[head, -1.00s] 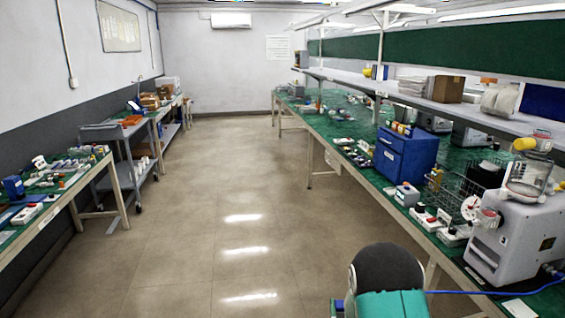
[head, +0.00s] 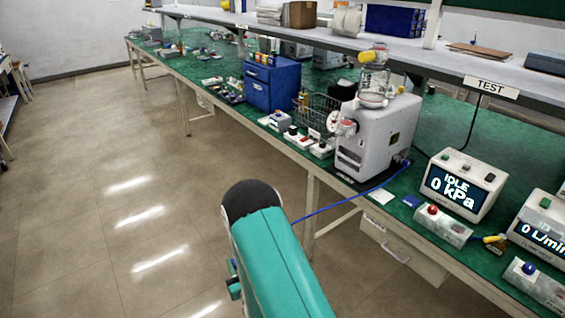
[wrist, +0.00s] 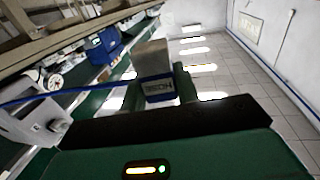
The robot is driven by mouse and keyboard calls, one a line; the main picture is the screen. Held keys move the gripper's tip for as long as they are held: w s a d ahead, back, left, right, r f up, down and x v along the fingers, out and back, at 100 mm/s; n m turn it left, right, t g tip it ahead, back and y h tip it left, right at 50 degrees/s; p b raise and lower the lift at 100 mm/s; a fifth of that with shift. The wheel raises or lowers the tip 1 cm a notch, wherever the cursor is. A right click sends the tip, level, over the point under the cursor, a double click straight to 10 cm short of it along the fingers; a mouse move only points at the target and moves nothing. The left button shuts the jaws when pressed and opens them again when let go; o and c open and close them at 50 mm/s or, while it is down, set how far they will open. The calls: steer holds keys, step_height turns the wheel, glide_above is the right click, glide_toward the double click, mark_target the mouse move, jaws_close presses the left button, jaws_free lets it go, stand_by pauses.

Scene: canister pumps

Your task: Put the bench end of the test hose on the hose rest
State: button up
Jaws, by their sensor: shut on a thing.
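The blue test hose (head: 345,203) runs from the lower right of the grey canister pump (head: 375,135) across the bench edge and out of sight behind my arm. In the wrist view the blue hose (wrist: 40,96) crosses from the left to my gripper (wrist: 157,82). My gripper is shut on the hose's bench end, a pale block (wrist: 152,57) with a blue label reading HOSE. It is held in the air over the aisle, clear of the bench. In the head view my gripper is hidden behind my arm. I cannot pick out the hose rest.
The green bench (head: 405,215) carries a pressure display (head: 462,186) reading IDLE 0 kPa, a flow display (head: 543,222), button boxes (head: 443,225), a yellow fitting (head: 495,238) and a blue drawer cabinet (head: 271,84). A shelf (head: 480,68) marked TEST overhangs it. The aisle floor is free.

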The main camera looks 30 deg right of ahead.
steer(key=shift+d, duration=0.1)
steer(key=s+d+r+m+g+h, duration=0.1)
steer(key=d+r+m+h, duration=0.25)
steer(key=d, duration=0.75)
steer(key=s+d+r+m+g+h, duration=0.2)
steer(key=d+r+h, duration=0.15)
steer(key=d, duration=0.75)
steer(key=s+d+r+m+g+h, duration=0.1)
steer(key=d+r+m+h, duration=0.3)
steer(key=d, duration=0.7)
steer(key=s+d+r+m+g+h, duration=0.2)
steer(key=s+d+r+g, duration=0.1)
steer(key=s+d, duration=0.4)
steer(key=s+d+r+m+g+h, duration=0.2)
steer(key=s+d+r+g, duration=0.1)
steer(key=s+d, duration=0.4)
steer(key=s+d+r+m+g+h, duration=0.2)
steer(key=s+d+g, duration=0.2)
steer(key=s+d, duration=0.3)
steer(key=shift+s+d+r+g+h, duration=0.15)
steer(key=shift+d+r+g+h, duration=0.25)
steer(key=shift+d, duration=0.65)
steer(key=shift+m, duration=0.25)
